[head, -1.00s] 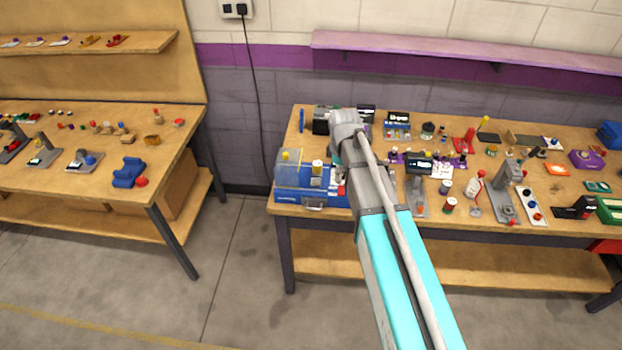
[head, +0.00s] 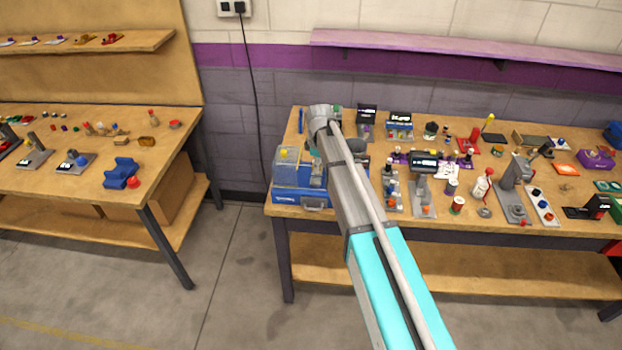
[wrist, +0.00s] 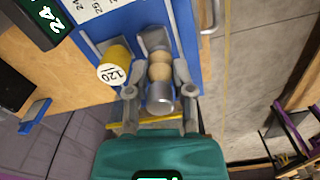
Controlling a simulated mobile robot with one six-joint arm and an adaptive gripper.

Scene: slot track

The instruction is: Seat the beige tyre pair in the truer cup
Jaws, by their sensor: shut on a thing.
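In the wrist view, my gripper (wrist: 159,91) is shut on a piece with a grey metal cylinder end and the beige tyre pair (wrist: 159,64). The two beige rounds lie in line beyond the grey end. A grey holder (wrist: 152,38) on the blue truer base (wrist: 188,40) lies just beyond the beige rounds; I cannot tell whether they touch it or which part is the cup. In the head view, the blue truer (head: 290,197) stands at the bench's left front corner. My arm hides the jaws and tyres there.
A yellow cylinder marked 120 (wrist: 115,66) stands beside the tyres. A clear cover (head: 286,170) sits on the truer's left part. Several tools and stands, including a grey stand (head: 422,190), crowd the bench to the right. Open floor lies between the two benches.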

